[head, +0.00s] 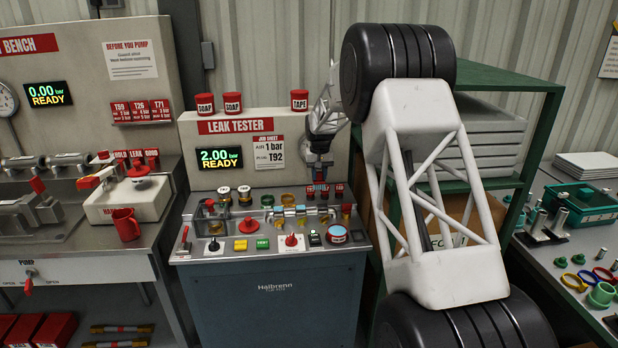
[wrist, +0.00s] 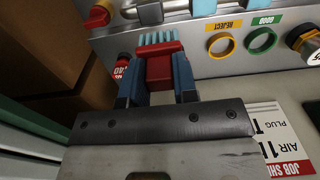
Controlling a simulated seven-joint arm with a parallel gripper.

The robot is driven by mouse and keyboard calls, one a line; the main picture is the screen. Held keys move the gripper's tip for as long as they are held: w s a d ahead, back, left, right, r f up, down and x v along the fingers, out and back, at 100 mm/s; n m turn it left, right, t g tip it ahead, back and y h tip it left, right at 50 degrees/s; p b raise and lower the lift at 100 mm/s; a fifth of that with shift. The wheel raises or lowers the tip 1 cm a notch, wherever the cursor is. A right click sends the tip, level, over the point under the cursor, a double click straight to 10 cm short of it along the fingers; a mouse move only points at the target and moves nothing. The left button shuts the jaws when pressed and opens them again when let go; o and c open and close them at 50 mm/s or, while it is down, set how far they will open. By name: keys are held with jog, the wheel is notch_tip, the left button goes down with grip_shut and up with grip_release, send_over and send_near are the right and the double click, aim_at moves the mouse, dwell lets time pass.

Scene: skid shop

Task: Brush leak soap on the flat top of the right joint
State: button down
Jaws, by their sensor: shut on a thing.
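My gripper (wrist: 158,88) is shut on the red handle of a brush (wrist: 160,68). Its pale blue bristles (wrist: 157,38) point away from the fingers. In the head view my gripper (head: 319,172) is over the back right of the leak tester bench; the brush is hard to make out there. A metal assembly with blue blocks (head: 290,212) lies along the middle of the bench, and part of it shows beyond the bristles in the wrist view (wrist: 178,7). The bristles look apart from it. I cannot clearly tell the right joint's flat top, nor any soap on it.
A tin with a blue top (head: 337,234) stands at the bench's front right. The reject ring (wrist: 223,43) and good ring (wrist: 262,40) are behind the assembly. A green rack (head: 545,100) is to the right.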

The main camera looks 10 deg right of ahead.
aim_at(318, 188)
jog(key=shift+d, duration=1.8)
jog(key=shift+f, duration=0.1)
jog(key=shift+f, duration=3.05)
jog(key=shift+a+f, duration=0.55)
jog(key=shift+f, duration=0.25)
jog(key=shift+a, duration=1.5)
jog(key=shift+d+f, duration=0.15)
jog(key=shift+d, duration=1.95)
notch_tip(318, 188, up, 8)
